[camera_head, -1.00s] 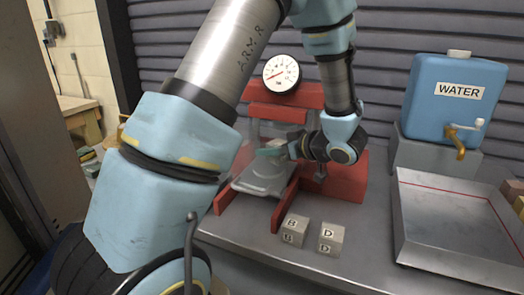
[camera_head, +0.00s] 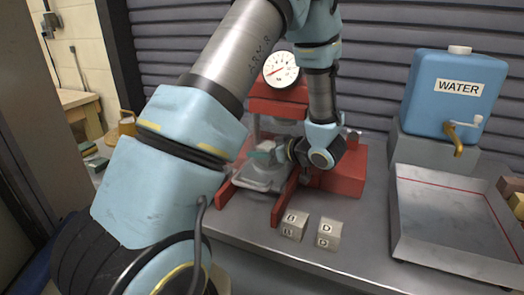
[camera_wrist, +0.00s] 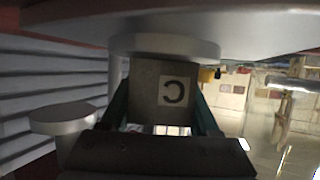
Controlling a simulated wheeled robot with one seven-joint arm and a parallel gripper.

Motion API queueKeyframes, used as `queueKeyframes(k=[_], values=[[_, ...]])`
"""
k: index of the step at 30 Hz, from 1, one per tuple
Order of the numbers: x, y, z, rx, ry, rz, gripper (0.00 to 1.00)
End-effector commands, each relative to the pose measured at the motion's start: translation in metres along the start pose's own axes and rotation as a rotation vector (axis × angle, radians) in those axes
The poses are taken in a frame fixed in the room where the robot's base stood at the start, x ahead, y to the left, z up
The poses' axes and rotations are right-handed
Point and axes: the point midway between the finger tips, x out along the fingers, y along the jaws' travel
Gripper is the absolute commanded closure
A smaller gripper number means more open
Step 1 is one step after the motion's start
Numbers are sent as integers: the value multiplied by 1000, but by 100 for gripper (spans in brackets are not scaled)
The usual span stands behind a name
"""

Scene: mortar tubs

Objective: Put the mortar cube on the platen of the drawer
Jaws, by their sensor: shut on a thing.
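The mortar cube (camera_wrist: 160,93), grey with a letter C on a pale label, is between the fingers of my gripper (camera_wrist: 165,122) in the wrist view. A round grey platen (camera_wrist: 165,46) lies against or very close to the cube's upper edge in that picture; I cannot tell if they touch. In the head view my gripper (camera_head: 268,153) is inside the red press, over the grey drawer (camera_head: 250,185). The cube is small there and largely hidden by the gripper.
The red press (camera_head: 343,178) has a dial gauge (camera_head: 281,70) on top and side rails. Cubes marked B (camera_head: 294,226) and D (camera_head: 329,233) stand in front on the bench. A grey tray (camera_head: 455,225) and blue water tank (camera_head: 455,92) are at right.

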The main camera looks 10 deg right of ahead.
Motion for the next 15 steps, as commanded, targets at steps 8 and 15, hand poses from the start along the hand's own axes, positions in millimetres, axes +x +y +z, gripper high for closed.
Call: queueKeyframes(k=[8,15], values=[[1,0,2,0,0,0,25],[-3,0,-2,0,0,2,25]])
